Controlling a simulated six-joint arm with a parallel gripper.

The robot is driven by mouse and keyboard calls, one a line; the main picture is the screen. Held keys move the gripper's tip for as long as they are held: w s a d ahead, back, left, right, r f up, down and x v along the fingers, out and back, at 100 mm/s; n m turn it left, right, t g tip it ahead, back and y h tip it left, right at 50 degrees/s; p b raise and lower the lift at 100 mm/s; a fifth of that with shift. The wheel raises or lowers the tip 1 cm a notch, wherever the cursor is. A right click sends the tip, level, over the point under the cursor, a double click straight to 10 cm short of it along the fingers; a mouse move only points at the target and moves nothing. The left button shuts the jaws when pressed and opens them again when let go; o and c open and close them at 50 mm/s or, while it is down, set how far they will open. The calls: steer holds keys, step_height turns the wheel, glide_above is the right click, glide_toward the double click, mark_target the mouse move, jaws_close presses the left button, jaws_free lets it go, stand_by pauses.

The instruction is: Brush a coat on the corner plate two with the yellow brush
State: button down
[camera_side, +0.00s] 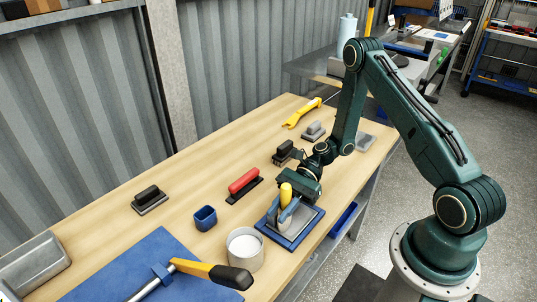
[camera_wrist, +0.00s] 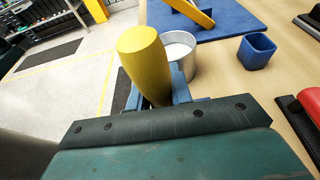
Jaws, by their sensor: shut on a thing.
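My gripper (camera_side: 285,210) is shut on the yellow brush (camera_side: 286,193), whose thick yellow handle stands up from between the fingers. In the wrist view the brush (camera_wrist: 145,62) leans slightly, and its bristle end is hidden. In the side view the gripper is over a grey plate in a blue frame (camera_side: 313,232) at the table's front edge. I see no label telling whether this is corner plate two. I cannot tell whether the bristles touch the plate. A pale round pot (camera_side: 243,262) with white contents stands left of the frame; it also shows in the wrist view (camera_wrist: 188,66).
A small blue cup (camera_side: 205,218) and a red-handled tool (camera_side: 244,181) lie behind the pot and frame. A blue mat (camera_side: 125,262) bears a yellow-and-black-handled tool (camera_side: 205,270). Black-handled blocks (camera_side: 149,198) stand farther back.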

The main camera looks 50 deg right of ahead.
steer(key=shift+d, duration=0.1)
stand_by(0.3)
steer(key=shift+d, duration=4.2)
steer(key=shift+a, duration=4.35)
steer(key=shift+s, duration=0.15)
steer(key=shift+s, duration=0.55)
steer(key=shift+d, duration=0.2)
